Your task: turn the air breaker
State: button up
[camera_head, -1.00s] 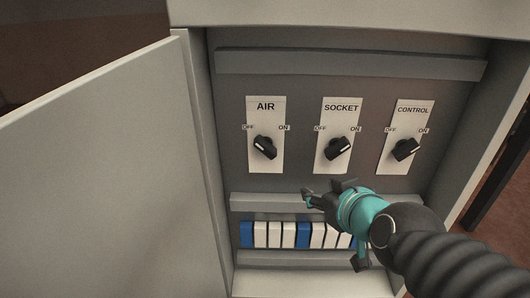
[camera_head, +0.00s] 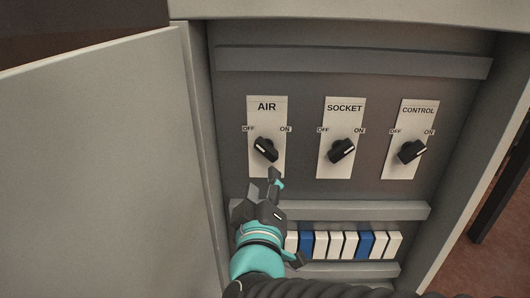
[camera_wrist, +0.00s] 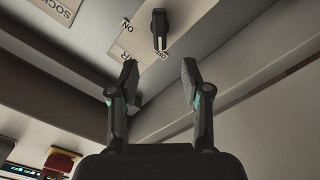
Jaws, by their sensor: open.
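The AIR breaker is a black rotary knob (camera_head: 266,149) on a white plate marked OFF at left and ON at right. Its body slants from upper left to lower right, lined up toward OFF. My gripper (camera_head: 264,184) is just below the AIR plate in the head view, fingers pointing up toward the knob. It is open and empty, and apart from the knob. In the wrist view the AIR knob (camera_wrist: 160,30) lies beyond the gap between the two open fingertips (camera_wrist: 159,78), beside the OFF mark.
The SOCKET knob (camera_head: 342,150) and CONTROL knob (camera_head: 411,152) stand to the right, both slanted toward ON. A row of white and blue modules (camera_head: 335,244) sits below. The open cabinet door (camera_head: 95,170) is at left. A red part (camera_wrist: 62,160) shows at lower left in the wrist view.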

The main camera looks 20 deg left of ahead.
aim_at(265, 153)
jog(key=b+x, duration=0.1)
jog(key=x, duration=1.1)
jog(key=shift+w+a+b, duration=0.1)
jog(key=shift+w+b, duration=0.3)
grip_shut()
